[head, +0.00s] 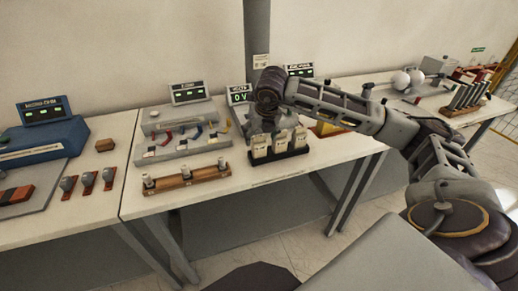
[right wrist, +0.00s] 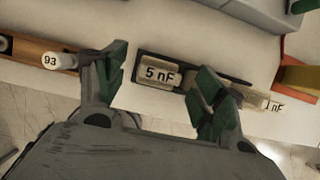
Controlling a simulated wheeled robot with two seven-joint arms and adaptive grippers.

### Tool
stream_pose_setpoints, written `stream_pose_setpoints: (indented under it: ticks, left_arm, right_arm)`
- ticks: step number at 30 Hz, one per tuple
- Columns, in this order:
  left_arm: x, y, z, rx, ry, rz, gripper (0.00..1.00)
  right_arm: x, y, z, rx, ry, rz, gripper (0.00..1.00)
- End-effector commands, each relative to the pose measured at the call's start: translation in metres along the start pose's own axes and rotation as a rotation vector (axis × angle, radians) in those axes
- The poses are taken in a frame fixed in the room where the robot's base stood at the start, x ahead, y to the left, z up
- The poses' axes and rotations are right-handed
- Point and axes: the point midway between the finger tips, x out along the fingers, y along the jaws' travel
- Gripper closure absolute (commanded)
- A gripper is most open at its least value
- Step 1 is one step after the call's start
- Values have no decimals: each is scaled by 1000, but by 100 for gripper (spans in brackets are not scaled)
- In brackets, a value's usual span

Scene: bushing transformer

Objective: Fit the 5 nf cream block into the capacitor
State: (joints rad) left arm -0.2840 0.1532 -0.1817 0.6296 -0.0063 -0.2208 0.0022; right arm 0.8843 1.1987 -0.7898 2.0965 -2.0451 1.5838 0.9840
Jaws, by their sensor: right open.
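The cream block labelled 5 nF (right wrist: 160,75) sits in a dark rack, between the spread fingers of my right gripper (right wrist: 162,82) in the right wrist view. The fingers are open and do not visibly grip it. A second cream block, marked 1 nF (right wrist: 272,105), shows at the right; the right finger hides the rack between them. In the head view my right gripper (head: 264,125) hangs over the black rack (head: 283,154) of cream blocks, whose labels are too small to read. I cannot identify the capacitor; my arm covers part of that area. My left gripper is out of view.
A wooden rack (head: 187,179) with small cylinders stands left of the black rack. Behind it is a grey device with coloured leads (head: 183,140). A display reading 0 V (head: 240,97) and an orange-yellow object (head: 325,129) are near my arm. The table's front edge is close.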

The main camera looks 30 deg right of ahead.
Motion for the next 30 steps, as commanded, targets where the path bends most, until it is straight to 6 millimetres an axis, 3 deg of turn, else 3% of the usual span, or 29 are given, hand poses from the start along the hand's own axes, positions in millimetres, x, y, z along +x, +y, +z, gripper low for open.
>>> stream_pose_setpoints:
  ticks: [7, 14, 21, 30]
  left_arm:
    - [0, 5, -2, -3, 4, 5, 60]
    - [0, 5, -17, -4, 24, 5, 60]
    - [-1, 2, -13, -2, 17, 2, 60]
    - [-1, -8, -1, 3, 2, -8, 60]
  right_arm:
    - [20, 0, 0, 0, 1, 0, 30]
    - [21, 0, 0, 0, 1, 1, 30]
    - [21, 0, 0, 0, 1, 1, 30]
    - [20, 0, 0, 0, 1, 1, 68]
